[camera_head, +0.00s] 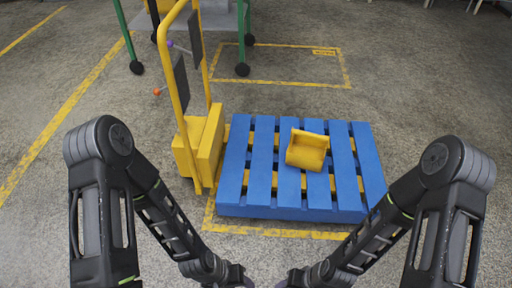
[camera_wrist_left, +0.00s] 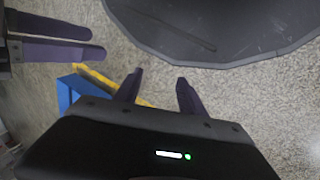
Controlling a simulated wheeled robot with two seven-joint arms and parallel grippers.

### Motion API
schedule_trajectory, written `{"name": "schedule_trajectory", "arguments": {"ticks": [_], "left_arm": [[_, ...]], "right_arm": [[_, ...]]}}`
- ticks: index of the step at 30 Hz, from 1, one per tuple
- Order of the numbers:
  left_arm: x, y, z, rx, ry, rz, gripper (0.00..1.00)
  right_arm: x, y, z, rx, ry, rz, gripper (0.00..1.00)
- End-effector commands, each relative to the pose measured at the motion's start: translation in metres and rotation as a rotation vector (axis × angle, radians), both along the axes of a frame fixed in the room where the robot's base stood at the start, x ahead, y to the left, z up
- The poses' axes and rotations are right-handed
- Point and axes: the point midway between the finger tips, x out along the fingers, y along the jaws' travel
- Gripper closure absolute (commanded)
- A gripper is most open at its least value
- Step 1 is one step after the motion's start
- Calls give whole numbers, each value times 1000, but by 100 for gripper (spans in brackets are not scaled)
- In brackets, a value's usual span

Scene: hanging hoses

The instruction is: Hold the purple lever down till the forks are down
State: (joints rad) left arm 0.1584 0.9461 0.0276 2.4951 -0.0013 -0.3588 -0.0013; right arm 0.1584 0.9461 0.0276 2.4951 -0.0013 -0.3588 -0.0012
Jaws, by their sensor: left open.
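The purple lever (camera_head: 171,44) is a small knob on the upright frame of the yellow stacker (camera_head: 187,100), left of centre in the head view. The yellow forks (camera_head: 275,180) show only through gaps in the blue pallet (camera_head: 262,150); their height is hard to tell. My left gripper (camera_head: 238,281) is at the bottom edge of the head view, far from the lever. In the wrist view its two fingers (camera_wrist_left: 160,88) are apart and empty. My right gripper (camera_head: 287,284) is beside it; its fingers (camera_wrist_left: 50,38) show apart and empty in the wrist view.
A yellow curved block (camera_head: 307,150) lies on the pallet. A small orange ball (camera_head: 157,91) shows left of the stacker. A green-legged wheeled cart (camera_head: 222,18) stands behind it. Yellow floor lines (camera_head: 75,100) mark the ground, and the floor at left is clear.

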Motion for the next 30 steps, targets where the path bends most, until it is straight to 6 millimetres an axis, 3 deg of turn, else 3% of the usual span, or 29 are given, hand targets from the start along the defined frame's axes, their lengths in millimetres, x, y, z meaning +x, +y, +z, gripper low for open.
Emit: {"name": "schedule_trajectory", "arguments": {"ticks": [5, 15, 18, 22, 30], "left_arm": [[0, 0, 24, 0, 1, 0, 68], [0, -1, 140, -1, 1, 1, 96], [0, -1, 166, -1, 1, 1, 100], [0, -1, 182, -1, 1, 1, 100], [0, -1, 180, -1, 2, 1, 100]], "right_arm": [[0, 0, 24, 0, 1, 0, 53], [0, 1, 140, 1, 1, -1, 53], [0, 1, 166, 1, 1, -1, 53], [0, 1, 182, 1, 1, -1, 53], [0, 1, 180, 1, 2, -1, 53]]}}
